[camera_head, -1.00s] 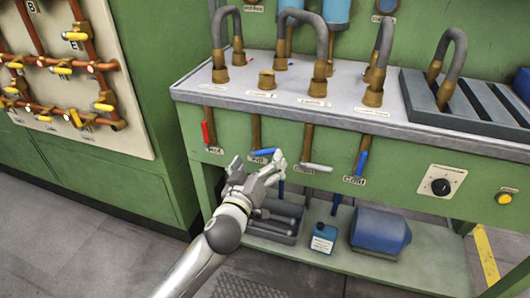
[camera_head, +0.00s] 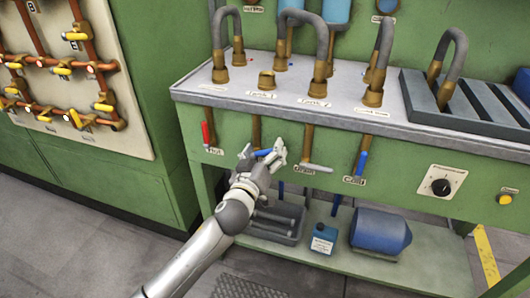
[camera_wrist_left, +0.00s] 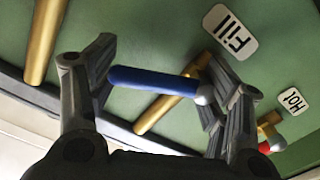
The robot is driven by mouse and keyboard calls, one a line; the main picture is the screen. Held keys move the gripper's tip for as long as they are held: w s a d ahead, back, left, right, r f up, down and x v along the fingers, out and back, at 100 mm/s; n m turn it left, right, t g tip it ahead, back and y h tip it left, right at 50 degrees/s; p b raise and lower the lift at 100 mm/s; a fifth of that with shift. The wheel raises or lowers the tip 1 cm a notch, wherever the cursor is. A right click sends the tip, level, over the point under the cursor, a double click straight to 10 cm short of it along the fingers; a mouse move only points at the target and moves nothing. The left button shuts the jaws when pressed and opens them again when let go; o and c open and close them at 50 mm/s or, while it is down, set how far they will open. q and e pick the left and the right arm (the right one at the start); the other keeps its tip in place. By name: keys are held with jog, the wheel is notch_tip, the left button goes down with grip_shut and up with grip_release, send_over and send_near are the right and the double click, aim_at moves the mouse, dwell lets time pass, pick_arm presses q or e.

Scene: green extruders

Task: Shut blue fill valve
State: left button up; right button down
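The fill valve's blue handle (camera_head: 263,153) points sideways, across its brown pipe (camera_head: 256,130), on the green bench front. In the left wrist view the blue handle (camera_wrist_left: 150,81) lies lengthwise between the fingers, its grey pivot at the right finger, with the "Fill" label (camera_wrist_left: 230,32) above. My left gripper (camera_head: 263,157) is at the handle, fingers apart, one near each end; it also shows in the left wrist view (camera_wrist_left: 160,88). Whether a finger touches the handle I cannot tell. In the head view the gripper covers the label. My right gripper is not in view.
A red hot handle (camera_head: 206,133) hangs to the left. A grey drain handle (camera_head: 316,168) points sideways close to the right, and a blue cold handle (camera_head: 361,163) hangs beyond. The lower shelf (camera_head: 345,262) holds a grey tray, a blue bottle and a blue motor-like body.

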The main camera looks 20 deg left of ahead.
pick_arm(q)
jog(key=c, duration=0.7)
jog(key=shift+f+m, duration=0.15)
jog(key=shift+m, duration=0.25)
jog(key=shift+d+f+m, duration=0.1)
jog(key=shift+f+m, duration=0.15)
jog(key=shift+m, duration=0.55)
jog(key=shift+c, duration=0.2)
jog(key=shift+f+m+p, duration=0.35)
jog(key=shift+m+p, duration=0.1)
jog(key=shift+m, duration=0.65)
jog(key=shift+f+m, duration=0.1)
jog(key=shift+m, duration=0.2)
pick_arm(e)
jog(key=f, duration=0.1)
jog(key=s+f, duration=0.1)
jog(key=f, duration=0.1)
jog(key=shift+s+d, duration=0.2)
jog(key=shift+s, duration=0.05)
jog(key=shift+w, duration=0.2)
pick_arm(q)
jog(key=o, duration=1.6)
jog(key=shift+c, duration=0.2)
pick_arm(e)
jog(key=shift+s+a, duration=0.1)
jog(key=shift+s, duration=0.05)
jog(key=shift+s, duration=0.1)
